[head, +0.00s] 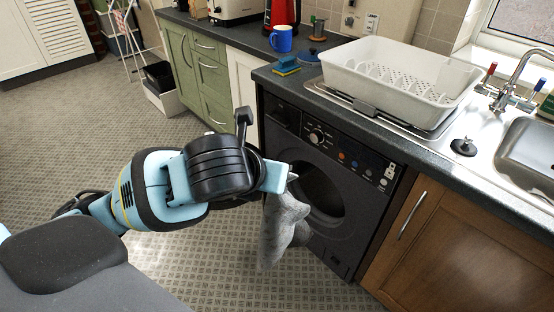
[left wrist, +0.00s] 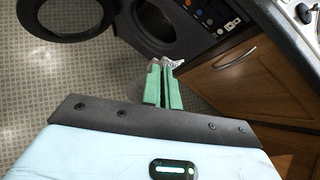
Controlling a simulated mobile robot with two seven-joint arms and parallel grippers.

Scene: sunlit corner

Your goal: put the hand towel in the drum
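The grey hand towel (head: 282,232) hangs bunched from my left gripper (head: 290,178), in front of the dark washing machine (head: 362,165). The drum (head: 322,188) shows as a dark round opening just right of and behind the towel, which is outside it. In the left wrist view the green fingertips (left wrist: 163,84) are close together on a small visible piece of towel (left wrist: 172,62). The drum opening (left wrist: 156,22) is beyond them at the top. The round door (left wrist: 42,32) stands open to the left. My right gripper is in no view.
The worktop above the machine holds a white dish rack (head: 395,80), a blue mug (head: 281,39) and sponges (head: 286,66). A wooden cupboard (head: 455,250) adjoins the machine on the right. The tiled floor (head: 215,260) before the machine is clear.

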